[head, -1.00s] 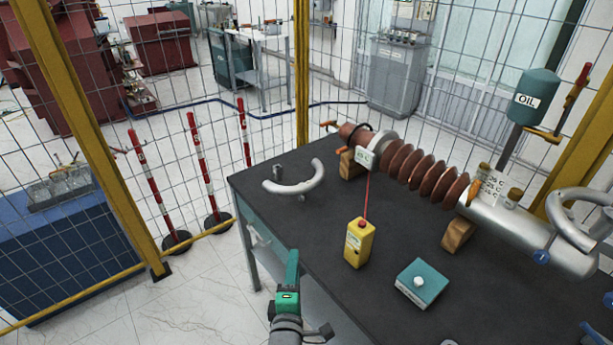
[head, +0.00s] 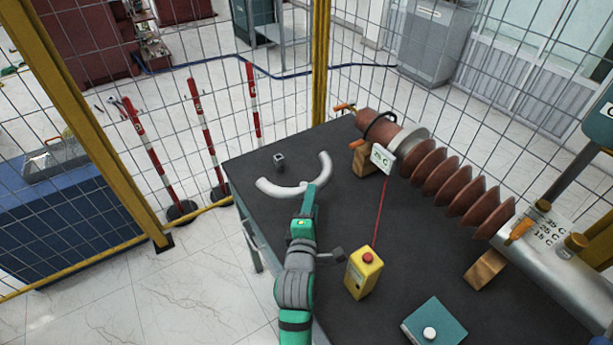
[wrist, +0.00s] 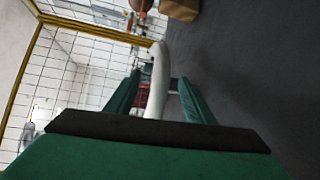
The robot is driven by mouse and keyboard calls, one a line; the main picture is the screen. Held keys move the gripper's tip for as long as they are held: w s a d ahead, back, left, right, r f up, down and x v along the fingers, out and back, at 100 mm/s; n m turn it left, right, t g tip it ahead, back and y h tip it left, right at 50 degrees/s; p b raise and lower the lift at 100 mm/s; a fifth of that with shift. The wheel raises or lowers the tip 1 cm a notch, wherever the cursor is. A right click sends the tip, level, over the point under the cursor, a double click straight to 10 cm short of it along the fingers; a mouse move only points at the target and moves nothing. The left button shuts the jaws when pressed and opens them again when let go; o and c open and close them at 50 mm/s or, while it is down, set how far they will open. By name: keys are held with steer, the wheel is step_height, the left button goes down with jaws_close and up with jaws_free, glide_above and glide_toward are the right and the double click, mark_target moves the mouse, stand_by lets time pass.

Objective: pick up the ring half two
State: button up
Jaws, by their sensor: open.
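The ring half two (head: 270,190) is a light grey half ring on the far left part of the dark table, its curve toward me. My gripper (head: 311,190) is over the table with its tip at the ring's near side, partly covering it. In the wrist view the ring half (wrist: 158,80) runs between the two green fingers of my gripper (wrist: 150,90). The fingers are apart, one on each side of it, with gaps showing. I cannot tell how far the fingertips are above the table.
A yellow box with a red button (head: 364,272) stands right of my arm. A teal box (head: 435,324) lies nearer. The brown ribbed bushing (head: 440,175) rests on wooden blocks (head: 485,269) at right. A small dark metal part (head: 279,159) is behind the ring. Mesh fencing (head: 230,80) stands beyond the table.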

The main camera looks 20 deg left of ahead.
mark_target(303, 183)
steer(key=shift+x, duration=3.95)
jaws_close()
